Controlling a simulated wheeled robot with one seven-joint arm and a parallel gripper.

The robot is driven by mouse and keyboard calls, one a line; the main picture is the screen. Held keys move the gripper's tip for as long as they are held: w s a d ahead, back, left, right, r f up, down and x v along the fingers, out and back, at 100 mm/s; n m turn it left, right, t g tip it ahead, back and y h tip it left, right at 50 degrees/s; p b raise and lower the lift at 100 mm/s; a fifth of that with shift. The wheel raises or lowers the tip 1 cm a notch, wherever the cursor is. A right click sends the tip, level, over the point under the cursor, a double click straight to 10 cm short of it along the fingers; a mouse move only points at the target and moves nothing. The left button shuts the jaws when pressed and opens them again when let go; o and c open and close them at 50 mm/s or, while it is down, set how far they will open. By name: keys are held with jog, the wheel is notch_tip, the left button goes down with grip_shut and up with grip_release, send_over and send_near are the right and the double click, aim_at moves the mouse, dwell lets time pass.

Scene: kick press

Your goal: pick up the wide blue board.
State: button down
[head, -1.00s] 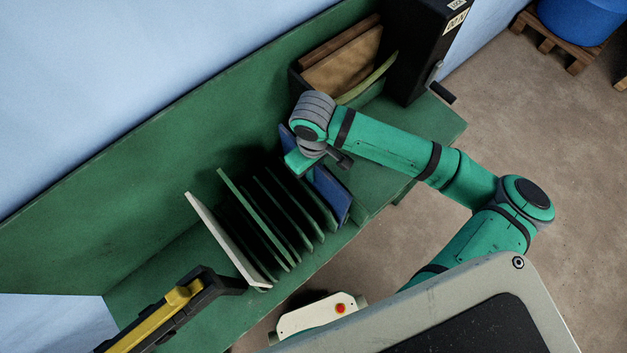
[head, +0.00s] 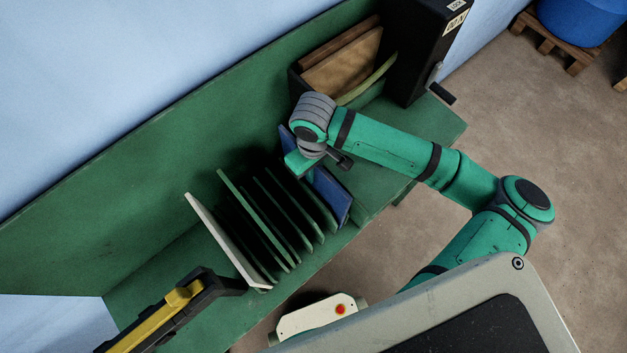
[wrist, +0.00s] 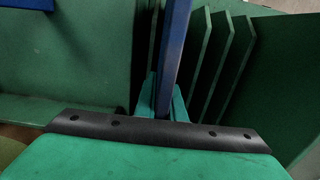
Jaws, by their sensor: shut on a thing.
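The wide blue board (head: 332,196) stands on edge at the right end of a row of upright boards on the green bench. In the wrist view the blue board (wrist: 174,50) is seen edge-on, running down between the fingers. My gripper (wrist: 163,102) is shut on it, with one finger on each side. In the head view my gripper (head: 303,162) is at the board's top edge, and my wrist hides part of the board.
Several green dividers (head: 285,215) stand just left of the blue board, with a pale board (head: 226,240) at the left end. A bin with brown boards (head: 343,70) and a black upright box (head: 424,45) stand at the back right. Bare bench (head: 385,190) lies right of the board.

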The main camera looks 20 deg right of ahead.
notch_tip(320, 180, up, 18)
dwell(0.6)
jog(key=shift+w, duration=0.1)
dwell(0.9)
